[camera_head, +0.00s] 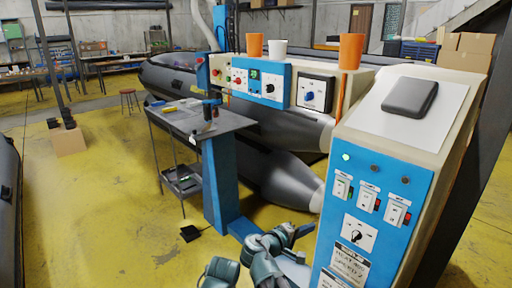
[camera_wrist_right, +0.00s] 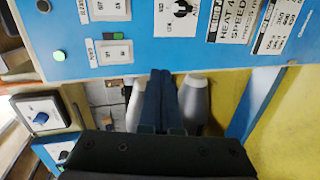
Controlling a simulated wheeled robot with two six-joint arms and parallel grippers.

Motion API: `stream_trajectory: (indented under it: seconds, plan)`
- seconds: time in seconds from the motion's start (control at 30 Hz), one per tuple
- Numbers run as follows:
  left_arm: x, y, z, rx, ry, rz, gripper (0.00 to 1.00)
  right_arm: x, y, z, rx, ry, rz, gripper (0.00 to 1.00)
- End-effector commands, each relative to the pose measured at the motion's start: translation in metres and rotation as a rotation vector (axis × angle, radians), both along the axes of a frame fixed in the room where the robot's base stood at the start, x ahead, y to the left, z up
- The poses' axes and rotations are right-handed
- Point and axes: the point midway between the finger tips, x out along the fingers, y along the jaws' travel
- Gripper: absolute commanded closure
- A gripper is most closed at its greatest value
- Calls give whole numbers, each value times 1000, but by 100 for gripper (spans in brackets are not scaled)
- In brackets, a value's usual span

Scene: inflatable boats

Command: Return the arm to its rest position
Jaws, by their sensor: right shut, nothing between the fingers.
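My right arm comes in at the bottom middle of the head view. My right gripper (camera_head: 298,233) is low beside the lower left edge of the near blue control panel (camera_head: 383,178). In the right wrist view its two dark fingers (camera_wrist_right: 161,80) are together with nothing between them. They point toward the blue panel (camera_wrist_right: 150,57), which fills the top of that view with its switches and a lit green lamp. Whether the fingers touch the panel cannot be told. My left gripper does not show.
A grey table (camera_head: 222,123) stands left of a blue post (camera_head: 222,185). A farther control box (camera_head: 262,82) carries orange and white cups. Dark inflatable boats (camera_head: 285,172) lie behind. A dark pad (camera_head: 410,96) rests on the near console. The yellow floor (camera_head: 90,220) at left is mostly open.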

Motion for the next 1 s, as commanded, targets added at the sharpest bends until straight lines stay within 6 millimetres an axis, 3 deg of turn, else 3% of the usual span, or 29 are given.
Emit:
stream_trajectory:
  seconds: [0.03, 0.17, 0.3, 0.5, 0.7, 1.0]
  plan:
    - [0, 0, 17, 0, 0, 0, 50, -13, 3, -1, 83, 32, -24, 100]
    - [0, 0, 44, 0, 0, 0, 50, -52, 23, -30, 350, 152, -100, 100]
    - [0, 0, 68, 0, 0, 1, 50, -100, 61, -55, 623, 310, -171, 100]
    - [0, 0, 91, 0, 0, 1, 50, -157, 118, -64, 906, 515, -233, 100]
    - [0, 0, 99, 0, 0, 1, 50, -183, 147, -62, 1030, 618, -254, 100]
    - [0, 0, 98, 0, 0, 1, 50, -186, 151, -63, 1047, 633, -255, 100]
